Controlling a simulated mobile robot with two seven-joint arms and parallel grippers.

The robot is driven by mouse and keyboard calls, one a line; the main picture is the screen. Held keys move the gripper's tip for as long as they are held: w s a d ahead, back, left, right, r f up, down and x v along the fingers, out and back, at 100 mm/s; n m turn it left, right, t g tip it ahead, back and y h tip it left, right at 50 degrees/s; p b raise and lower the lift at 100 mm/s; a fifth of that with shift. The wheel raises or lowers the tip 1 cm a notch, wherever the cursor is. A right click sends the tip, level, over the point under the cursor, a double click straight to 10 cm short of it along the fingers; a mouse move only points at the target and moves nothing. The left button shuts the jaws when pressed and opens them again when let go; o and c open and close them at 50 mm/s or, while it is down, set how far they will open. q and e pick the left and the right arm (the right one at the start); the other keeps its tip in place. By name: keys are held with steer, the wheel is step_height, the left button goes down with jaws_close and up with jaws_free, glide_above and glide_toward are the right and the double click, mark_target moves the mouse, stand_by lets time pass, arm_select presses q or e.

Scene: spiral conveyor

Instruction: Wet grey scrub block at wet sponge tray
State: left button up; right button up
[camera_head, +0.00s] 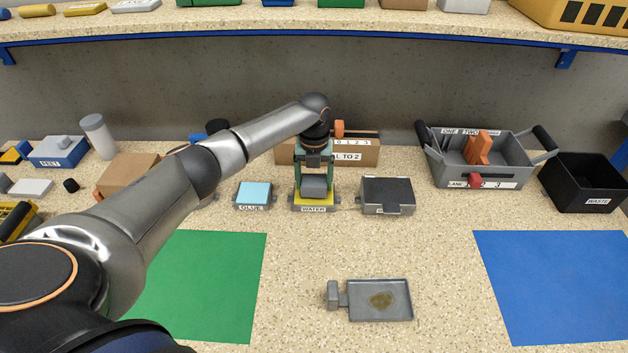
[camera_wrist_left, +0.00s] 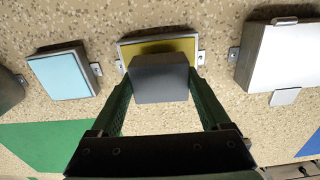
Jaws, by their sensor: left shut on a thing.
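My left gripper (camera_head: 314,172) is shut on the grey scrub block (camera_head: 314,187), with one green finger on each side of it. The block is over the yellow sponge of the wet sponge tray (camera_head: 313,208), which is labelled WATER. In the left wrist view the block (camera_wrist_left: 160,80) covers the near part of the yellow sponge (camera_wrist_left: 158,46). I cannot tell whether the block touches the sponge. The right gripper is not in view.
The GLUE tray (camera_head: 253,194) with a light blue pad stands left of the water tray. A grey dish (camera_head: 380,300) with a brownish stain lies in front, between a green mat (camera_head: 205,285) and a blue mat (camera_head: 560,285).

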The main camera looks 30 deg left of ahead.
mark_target(314, 180)
arm_select(q)
steer(key=shift+f+b, duration=0.35)
steer(key=shift+f, duration=0.2)
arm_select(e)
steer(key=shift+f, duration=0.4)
arm_select(q)
steer(key=shift+s+f, duration=0.1)
steer(key=shift+f, duration=0.05)
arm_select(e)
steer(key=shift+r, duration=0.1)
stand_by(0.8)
